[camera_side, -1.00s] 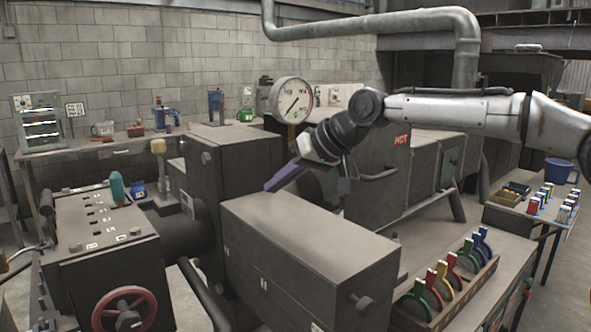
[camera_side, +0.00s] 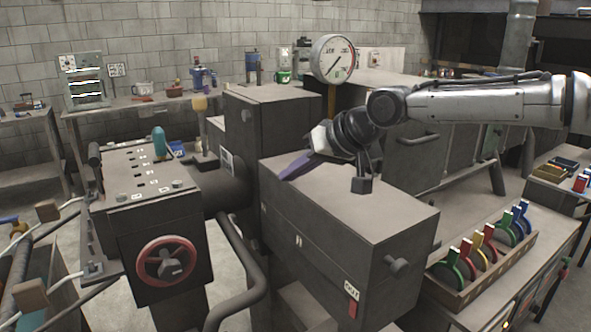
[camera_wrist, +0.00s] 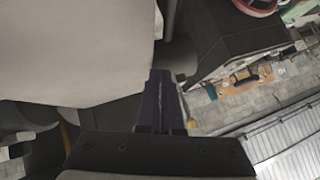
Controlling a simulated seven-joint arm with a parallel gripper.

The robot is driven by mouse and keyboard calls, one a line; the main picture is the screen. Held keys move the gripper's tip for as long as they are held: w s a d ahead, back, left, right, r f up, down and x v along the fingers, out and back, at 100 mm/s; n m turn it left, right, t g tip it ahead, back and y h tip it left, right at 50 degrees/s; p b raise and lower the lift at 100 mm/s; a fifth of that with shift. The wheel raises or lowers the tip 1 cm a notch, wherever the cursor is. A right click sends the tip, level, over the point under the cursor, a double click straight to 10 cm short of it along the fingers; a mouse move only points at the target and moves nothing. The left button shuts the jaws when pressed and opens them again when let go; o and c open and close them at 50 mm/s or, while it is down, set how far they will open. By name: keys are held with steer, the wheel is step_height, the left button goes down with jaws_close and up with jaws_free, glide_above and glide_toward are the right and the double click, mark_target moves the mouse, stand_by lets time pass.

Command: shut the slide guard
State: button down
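No part is clearly marked as the slide guard. A long grey box-shaped housing (camera_side: 345,200) with a knob (camera_side: 398,266) on its right end may be it, but I cannot be sure. My gripper (camera_side: 290,172) has purple fingers. They point down and left over the back left end of the housing's top; I cannot tell if they touch it. In the wrist view the purple fingers (camera_wrist: 160,100) lie side by side with nothing visible between them. A pale surface (camera_wrist: 75,50) fills the upper left there.
A tall dark block (camera_side: 270,120) stands behind the housing, with a gauge (camera_side: 333,59) beyond. A control box with a red handwheel (camera_side: 167,262) is at left, near a bent pipe rail (camera_side: 240,265). A rack of coloured clamp-like pieces (camera_side: 480,250) stands at right.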

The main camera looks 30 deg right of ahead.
steer(key=shift+a+f, duration=0.1)
steer(key=shift+f, duration=0.3)
steer(key=shift+s, duration=0.1)
